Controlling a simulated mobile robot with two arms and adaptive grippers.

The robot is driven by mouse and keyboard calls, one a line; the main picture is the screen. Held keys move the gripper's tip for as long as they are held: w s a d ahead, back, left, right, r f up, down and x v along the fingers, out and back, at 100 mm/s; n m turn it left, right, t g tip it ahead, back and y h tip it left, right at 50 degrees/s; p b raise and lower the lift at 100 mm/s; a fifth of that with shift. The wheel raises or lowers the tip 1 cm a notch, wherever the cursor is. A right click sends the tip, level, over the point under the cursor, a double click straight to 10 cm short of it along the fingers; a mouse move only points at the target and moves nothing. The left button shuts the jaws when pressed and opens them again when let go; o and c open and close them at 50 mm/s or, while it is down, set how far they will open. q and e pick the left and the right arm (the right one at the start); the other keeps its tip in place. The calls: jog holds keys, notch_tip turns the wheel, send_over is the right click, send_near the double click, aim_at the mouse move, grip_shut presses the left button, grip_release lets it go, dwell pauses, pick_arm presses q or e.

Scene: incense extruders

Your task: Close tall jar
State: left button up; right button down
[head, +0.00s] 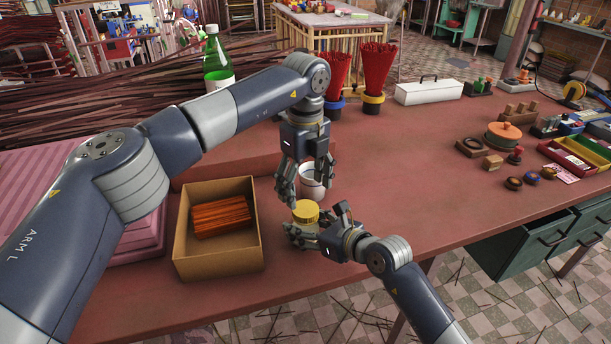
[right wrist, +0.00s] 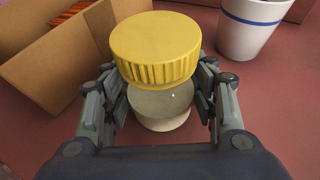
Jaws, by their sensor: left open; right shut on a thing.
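The jar (right wrist: 160,110) is pale and stands upright on the table in the right wrist view, between the fingers of my right gripper (right wrist: 160,118). A ridged yellow lid (right wrist: 155,50) sits over its mouth; I cannot tell whether it is fully seated. The lid also shows in the head view (head: 305,211), where most of the jar is hidden. My right gripper in the head view (head: 304,236) is shut on the jar from the near side. My left gripper (head: 302,187) is open, pointing down just above and behind the lid, apart from it, in front of a white cup (head: 316,187).
A cardboard box (head: 182,238) with a bundle of brown sticks (head: 221,216) stands left of the jar. The white cup, with a blue band in the right wrist view (right wrist: 252,30), is close behind. Red stick bundles and a green bottle (head: 215,62) are farther back. Table right of the jar is clear.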

aim_at(305, 208)
pick_arm(q)
jog(key=shift+f, duration=2.8)
jog(key=shift+c, duration=0.2)
